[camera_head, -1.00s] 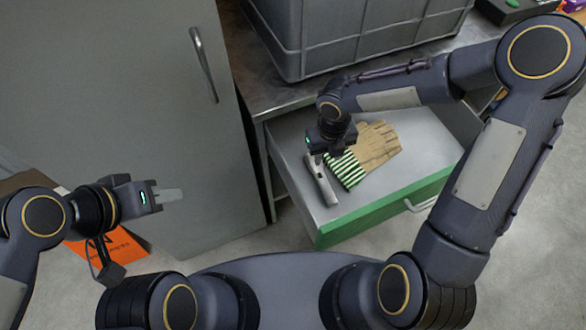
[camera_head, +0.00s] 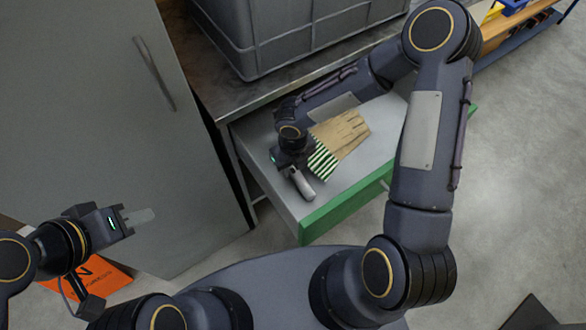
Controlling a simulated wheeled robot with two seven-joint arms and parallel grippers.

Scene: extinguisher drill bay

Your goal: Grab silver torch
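The silver torch (camera_head: 304,187) lies in the open green-fronted drawer (camera_head: 343,206), near its left side. My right gripper (camera_head: 292,172) is over the torch's far end and hides that part. Its fingertips are hidden, so I cannot tell whether they are closed on the torch. My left gripper (camera_head: 140,216) is well to the left, in front of the grey cabinet door, and nothing shows in it. Its fingers are seen side-on, so their opening is unclear.
Tan work gloves with green-striped cuffs (camera_head: 342,135) lie in the drawer, right beside the torch. A grey crate (camera_head: 290,35) stands on the metal top above. The grey door (camera_head: 90,110) with a handle is at left. An orange item (camera_head: 100,278) lies low at left.

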